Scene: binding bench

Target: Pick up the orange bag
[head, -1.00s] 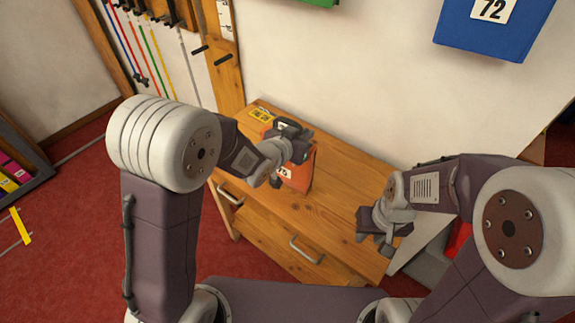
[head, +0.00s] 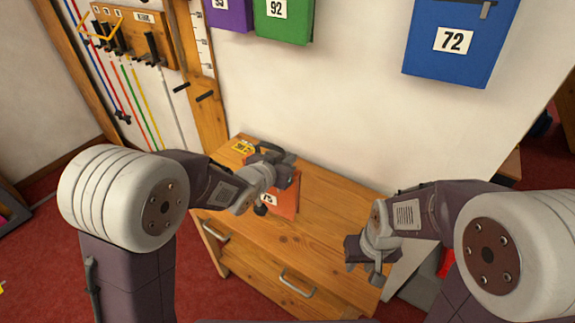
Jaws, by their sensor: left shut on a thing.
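The orange bag (head: 287,204) stands on the wooden cabinet top, with a white number label on its front partly covered by my gripper. My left gripper (head: 272,180) is at the bag's upper part and is shut on it. The fingers hide much of the bag's top edge. Whether the bag's base touches the wood cannot be told. My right gripper (head: 366,262) hangs over the right front part of the cabinet, away from the bag. Its finger gap is not clear from this angle.
The wooden cabinet (head: 330,235) has drawers with metal handles. Blue (head: 463,60), green (head: 285,25) and purple (head: 228,12) bags hang on the wall behind. The cabinet top between my grippers is clear.

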